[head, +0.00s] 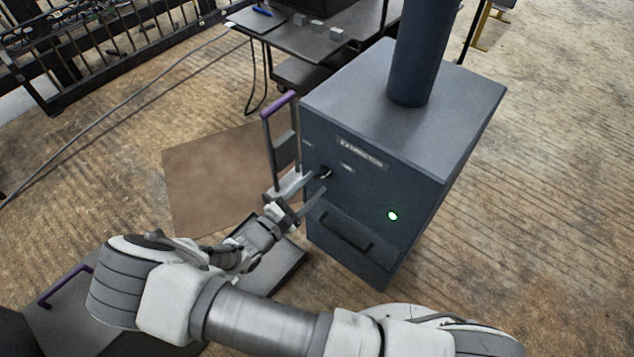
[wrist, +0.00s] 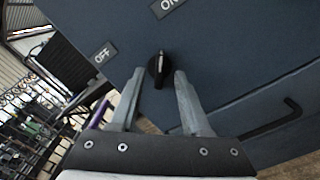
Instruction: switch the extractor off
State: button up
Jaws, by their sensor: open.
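The extractor (head: 345,190) is a dark blue-grey box with a round pipe on top and a lit green light (head: 392,215) on its front. Its small black knob (head: 325,172) is on the upper front; it also shows in the wrist view (wrist: 159,70). The knob's pale mark points up in the wrist view, roughly toward the ON label (wrist: 168,5); the OFF label (wrist: 104,52) is to its left. My gripper (head: 317,186) is open, its fingertips on either side of the knob in the wrist view (wrist: 159,78). I cannot tell whether they touch it.
A black handle (head: 345,232) is on the box front below the knob. A purple-topped handle frame (head: 281,105) stands close left of the box. A table (head: 305,45) with small blocks is behind. A brown mat (head: 215,175) lies on the floor left.

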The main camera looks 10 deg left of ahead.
jog(key=shift+x, duration=1.2)
grip_shut()
